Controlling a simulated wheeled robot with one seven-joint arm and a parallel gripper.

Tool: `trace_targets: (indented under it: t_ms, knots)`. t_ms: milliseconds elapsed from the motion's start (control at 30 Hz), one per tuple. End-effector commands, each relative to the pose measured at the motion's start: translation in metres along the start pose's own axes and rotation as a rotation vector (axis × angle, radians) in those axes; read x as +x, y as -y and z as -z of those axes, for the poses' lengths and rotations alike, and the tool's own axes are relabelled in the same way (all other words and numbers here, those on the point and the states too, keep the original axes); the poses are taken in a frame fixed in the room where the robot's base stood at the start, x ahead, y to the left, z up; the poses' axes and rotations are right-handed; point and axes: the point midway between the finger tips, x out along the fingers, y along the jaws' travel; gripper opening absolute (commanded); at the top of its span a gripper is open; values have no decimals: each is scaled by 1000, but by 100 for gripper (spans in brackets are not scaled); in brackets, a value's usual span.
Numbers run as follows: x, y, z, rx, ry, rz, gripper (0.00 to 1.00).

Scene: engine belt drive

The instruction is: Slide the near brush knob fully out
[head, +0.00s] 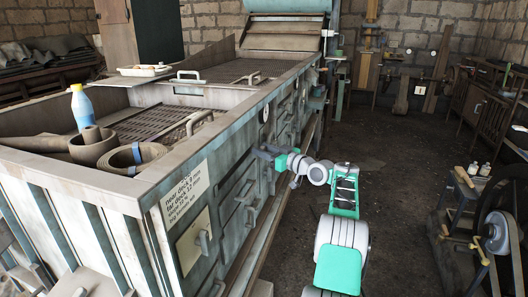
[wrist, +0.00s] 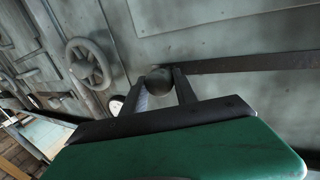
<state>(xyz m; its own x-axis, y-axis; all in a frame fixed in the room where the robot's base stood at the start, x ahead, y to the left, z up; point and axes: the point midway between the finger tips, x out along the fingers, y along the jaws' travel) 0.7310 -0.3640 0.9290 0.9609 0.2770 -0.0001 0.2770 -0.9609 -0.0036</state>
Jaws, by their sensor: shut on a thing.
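The brush knob, a dark round ball (wrist: 158,82), shows in the wrist view against the grey-green side of the machine. My gripper (wrist: 161,76) has its two dark fingers on either side of the knob and is shut on it. A dark straight bar or slot (wrist: 260,64) runs along the panel to the right from beside the knob. In the head view my gripper (head: 267,153) is at the machine's long side, about midway along; the knob cannot be made out there.
A spoked handwheel (wrist: 88,65) sticks out left of the knob. The machine (head: 150,183) carries a blue-white bottle (head: 82,108) and rolled belts (head: 133,157) on its near end. The floor (head: 395,175) right of my arm is clear up to a bench with a wheel (head: 497,232).

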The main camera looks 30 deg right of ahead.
Motion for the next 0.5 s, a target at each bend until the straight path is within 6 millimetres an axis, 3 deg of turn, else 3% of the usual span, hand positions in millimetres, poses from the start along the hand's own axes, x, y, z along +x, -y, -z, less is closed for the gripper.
trace_targets:
  t_ms: [167, 200, 400, 500]
  knots:
    - [0, -2, 4, -6, -5, -7, 0]
    - [0, -3, 4, -7, -5, -8, 37]
    - [-4, -6, 3, -6, -4, -12, 54]
    - [-6, -8, 3, -5, -4, -15, 55]
